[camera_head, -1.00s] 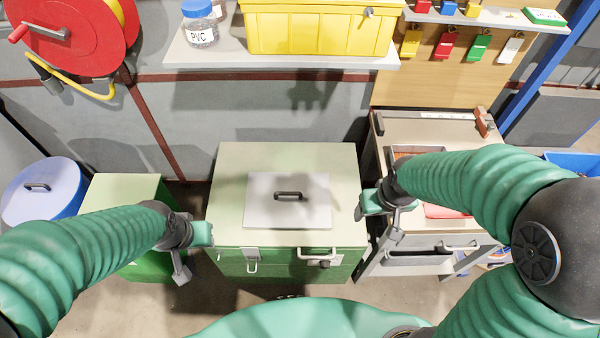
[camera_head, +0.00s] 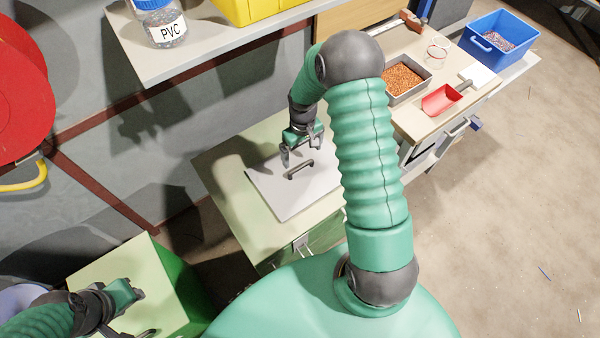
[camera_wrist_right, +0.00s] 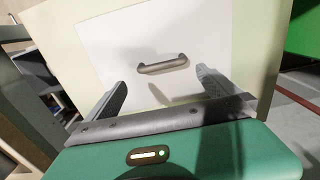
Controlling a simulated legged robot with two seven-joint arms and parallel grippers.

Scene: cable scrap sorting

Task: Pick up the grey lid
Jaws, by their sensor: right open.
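The grey lid (camera_head: 285,196) is a flat, pale grey square plate with a dark bar handle (camera_head: 300,169) at its middle. It lies flat on the pale top of a green cabinet (camera_head: 232,190). My right gripper (camera_head: 302,154) is open and empty, above the lid close to the handle. In the right wrist view the lid (camera_wrist_right: 120,45) lies ahead, and its handle (camera_wrist_right: 163,65) shows between the two spread fingers (camera_wrist_right: 160,82), apart from them. My left gripper (camera_head: 140,312) is at the lower left over another green cabinet; its opening is unclear.
A shelf (camera_head: 165,72) with a PVC jar (camera_head: 163,25) and a yellow bin (camera_head: 250,8) overhangs behind. At right, a workbench (camera_head: 425,122) holds a tray of copper-coloured bits (camera_head: 403,78) and a red scoop (camera_head: 441,99). A blue bin (camera_head: 495,42) stands farther right.

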